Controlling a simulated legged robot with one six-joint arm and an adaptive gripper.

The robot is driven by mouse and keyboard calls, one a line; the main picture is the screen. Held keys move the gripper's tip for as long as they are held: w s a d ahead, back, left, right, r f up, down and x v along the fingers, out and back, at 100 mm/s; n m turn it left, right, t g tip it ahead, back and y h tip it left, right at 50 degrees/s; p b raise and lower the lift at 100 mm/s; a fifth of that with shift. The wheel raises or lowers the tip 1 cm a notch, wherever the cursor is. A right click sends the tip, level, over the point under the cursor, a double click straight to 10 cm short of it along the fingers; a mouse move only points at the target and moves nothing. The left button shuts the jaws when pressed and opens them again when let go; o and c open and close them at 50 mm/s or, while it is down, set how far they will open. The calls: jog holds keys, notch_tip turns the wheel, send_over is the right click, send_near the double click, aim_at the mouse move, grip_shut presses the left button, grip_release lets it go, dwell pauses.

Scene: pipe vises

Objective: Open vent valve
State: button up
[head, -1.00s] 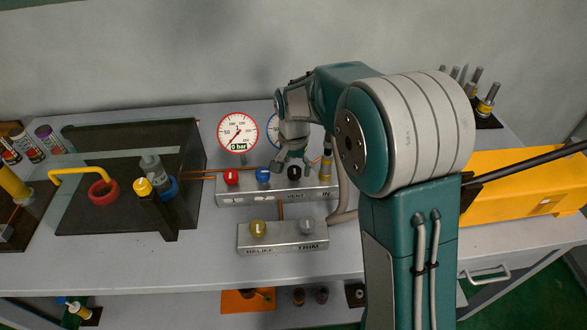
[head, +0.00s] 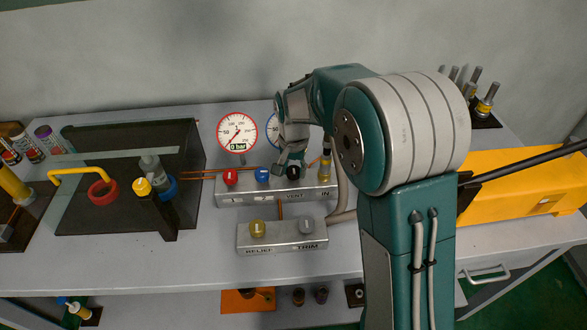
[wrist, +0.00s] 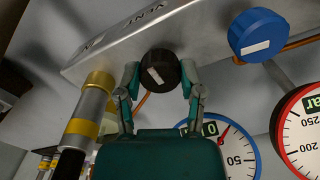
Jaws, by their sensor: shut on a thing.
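The vent valve is a black round knob (head: 293,171) on the upper metal manifold block, above the VENT label. It fills the space between my fingers in the wrist view (wrist: 160,68), with a pale label strip on its face. My gripper (head: 289,164) is over the block, its fingers on either side of the black knob and shut on it. The fingers also show in the wrist view (wrist: 160,78). The gripper hides part of the knob in the head view.
A blue knob (head: 263,175) and a red knob (head: 230,177) sit to the left on the same block. A yellow-banded fitting (head: 325,168) stands close on the right. Two gauges rise behind; the red-rimmed one (head: 237,132) reads 0 bar. A lower block (head: 282,240) carries RELIEF and TRIM knobs.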

jog(key=n, duration=1.2)
jog(key=shift+f+n, duration=0.1)
jog(key=shift+n, duration=2.1)
jog(key=o, duration=1.2)
jog(key=shift+c, duration=0.2)
